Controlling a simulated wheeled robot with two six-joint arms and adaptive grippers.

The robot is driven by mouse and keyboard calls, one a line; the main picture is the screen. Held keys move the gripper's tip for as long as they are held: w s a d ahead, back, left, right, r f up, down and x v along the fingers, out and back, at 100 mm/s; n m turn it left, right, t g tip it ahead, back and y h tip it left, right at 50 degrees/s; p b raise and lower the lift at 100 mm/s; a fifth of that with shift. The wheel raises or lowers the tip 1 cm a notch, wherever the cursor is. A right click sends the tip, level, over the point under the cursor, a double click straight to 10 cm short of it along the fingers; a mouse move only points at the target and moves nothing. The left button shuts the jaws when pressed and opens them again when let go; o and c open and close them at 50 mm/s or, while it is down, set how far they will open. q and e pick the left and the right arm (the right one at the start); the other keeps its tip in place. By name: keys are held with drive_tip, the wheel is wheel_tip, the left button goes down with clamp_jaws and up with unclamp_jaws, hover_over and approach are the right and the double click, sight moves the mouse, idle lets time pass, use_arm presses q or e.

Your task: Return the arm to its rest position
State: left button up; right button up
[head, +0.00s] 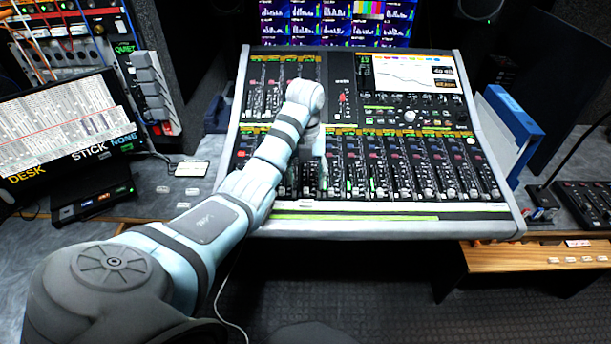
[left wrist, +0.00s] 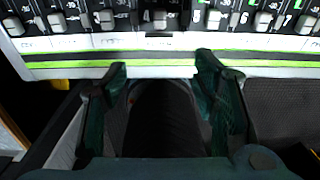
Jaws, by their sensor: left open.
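My left arm (head: 232,205) reaches from the lower left over the mixing console (head: 380,212). Its wrist end is above the left middle of the desk, and my left gripper (head: 305,182) points down near the lower fader rows, partly hidden by the arm. In the left wrist view the two dark green fingers of this gripper (left wrist: 160,70) stand wide apart with nothing between them. Their tips are near the console's front edge (left wrist: 160,70) with its green strip. I cannot tell the height of the tips above it. My right gripper is not in view.
A tilted screen (head: 60,140) and a small black box (head: 95,203) are at left, near a patch rack (head: 70,50). A blue binder (head: 515,120) stands right of the console. A wooden shelf (head: 530,268) and a small control panel (head: 585,205) are at right. Dark floor lies in front.

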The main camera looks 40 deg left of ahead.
use_arm(q)
wheel_tip(320, 180, up, 3)
drive_tip(key=shift+r+p, duration=0.15)
drive_tip(key=shift+p, duration=0.65)
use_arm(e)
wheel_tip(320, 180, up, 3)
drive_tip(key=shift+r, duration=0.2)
